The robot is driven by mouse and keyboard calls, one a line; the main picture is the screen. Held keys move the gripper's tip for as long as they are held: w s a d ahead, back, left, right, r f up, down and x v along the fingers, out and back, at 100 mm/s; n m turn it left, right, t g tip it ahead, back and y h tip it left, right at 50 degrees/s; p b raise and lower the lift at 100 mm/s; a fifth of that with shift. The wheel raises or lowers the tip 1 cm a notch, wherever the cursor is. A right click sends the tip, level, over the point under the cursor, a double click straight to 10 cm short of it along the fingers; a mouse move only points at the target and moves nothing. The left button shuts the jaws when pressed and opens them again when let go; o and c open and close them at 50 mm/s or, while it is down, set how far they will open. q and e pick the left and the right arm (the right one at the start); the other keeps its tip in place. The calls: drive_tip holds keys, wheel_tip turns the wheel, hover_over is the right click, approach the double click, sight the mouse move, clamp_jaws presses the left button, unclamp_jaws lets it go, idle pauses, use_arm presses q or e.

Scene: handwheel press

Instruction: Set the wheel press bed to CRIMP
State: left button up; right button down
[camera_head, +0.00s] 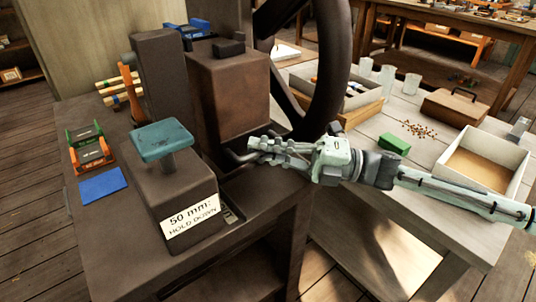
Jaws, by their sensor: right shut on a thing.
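The press (228,90) is a dark brown machine on a brown stand, with a large dark handwheel (338,85) at its right side. In front of it stands a brown block with a teal pad (163,141) on a post and a white label (192,216) reading "50 mm: HOLD DOWN". A small slot with a light marking (229,214) lies beside this block; I cannot read it. My right gripper (252,151) reaches in from the right and is shut on a dark handle (236,158) low on the press front. Its fingers partly hide the handle. My left gripper is out of view.
Green and orange holders (90,150) and a blue plate (104,185) lie on the stand's left. The right table holds a green block (394,144), a brown case (457,108), clear cups and an open tray (489,155). My right forearm passes above this table.

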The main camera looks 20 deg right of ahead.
drive_tip(key=shift+w+d, duration=0.1)
drive_tip(key=shift+w, duration=0.15)
drive_tip(key=c, duration=1.6)
unclamp_jaws()
drive_tip(key=shift+s+f, duration=0.1)
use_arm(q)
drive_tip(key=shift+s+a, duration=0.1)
use_arm(e)
drive_tip(key=shift+r+v, duration=0.2)
drive_tip(key=shift+v, duration=5.65)
drive_tip(key=shift+s, duration=0.1)
